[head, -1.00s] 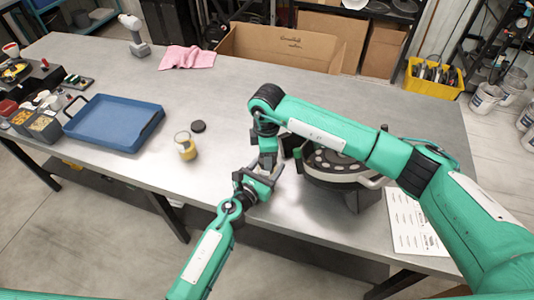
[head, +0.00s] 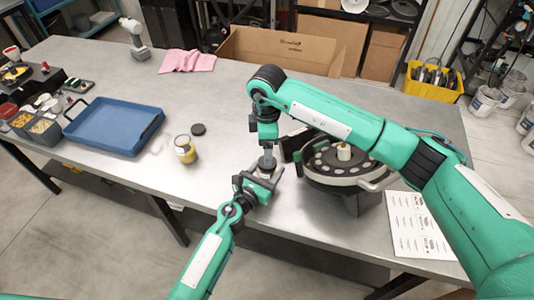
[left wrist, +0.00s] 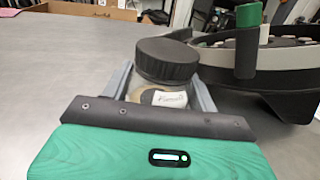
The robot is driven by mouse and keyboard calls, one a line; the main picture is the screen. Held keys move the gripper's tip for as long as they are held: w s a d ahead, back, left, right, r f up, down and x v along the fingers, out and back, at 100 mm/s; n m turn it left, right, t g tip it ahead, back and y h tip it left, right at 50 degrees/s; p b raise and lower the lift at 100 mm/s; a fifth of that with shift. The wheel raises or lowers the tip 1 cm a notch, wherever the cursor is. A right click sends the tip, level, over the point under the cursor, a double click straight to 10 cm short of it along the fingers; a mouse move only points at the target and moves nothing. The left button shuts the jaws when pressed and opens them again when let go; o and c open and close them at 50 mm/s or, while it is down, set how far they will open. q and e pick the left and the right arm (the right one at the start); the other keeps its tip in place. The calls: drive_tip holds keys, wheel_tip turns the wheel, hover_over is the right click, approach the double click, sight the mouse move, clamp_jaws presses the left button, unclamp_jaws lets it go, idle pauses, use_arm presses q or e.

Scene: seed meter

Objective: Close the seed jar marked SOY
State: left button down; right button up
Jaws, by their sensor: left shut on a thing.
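My left gripper (head: 262,181) is shut on a clear jar (left wrist: 158,97) and holds it upright, a finger on each side in the left wrist view. A black ribbed lid (left wrist: 168,62) sits over the jar's mouth; I cannot tell whether it is screwed tight. The jar's white label shows partly, its word too small to read. My right gripper (head: 267,155) points down just above the held jar in the head view; its fingers are too small to judge. A second jar (head: 185,149) with yellow contents stands open on the table, a black lid (head: 198,129) lying near it.
The round seed meter (head: 345,175) stands right of the held jar, close to it. A blue tray (head: 115,122) and seed bins (head: 38,128) are at the left. A pink cloth (head: 188,58) lies at the back. A printed sheet (head: 418,225) lies at the right.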

wheel_tip(320, 180, up, 6)
idle(0.4)
use_arm(q)
drive_tip(key=shift+c, duration=1.6)
unclamp_jaws()
drive_tip(key=b+v, duration=0.1)
drive_tip(key=v, duration=1.1)
drive_tip(key=shift+s+a+f+b, duration=0.1)
drive_tip(key=shift+f+b, duration=0.1)
drive_tip(key=shift+b, duration=0.2)
drive_tip(key=shift+v, duration=0.8)
use_arm(e)
drive_tip(key=shift+f, duration=0.95)
use_arm(q)
drive_tip(key=shift+r, duration=0.15)
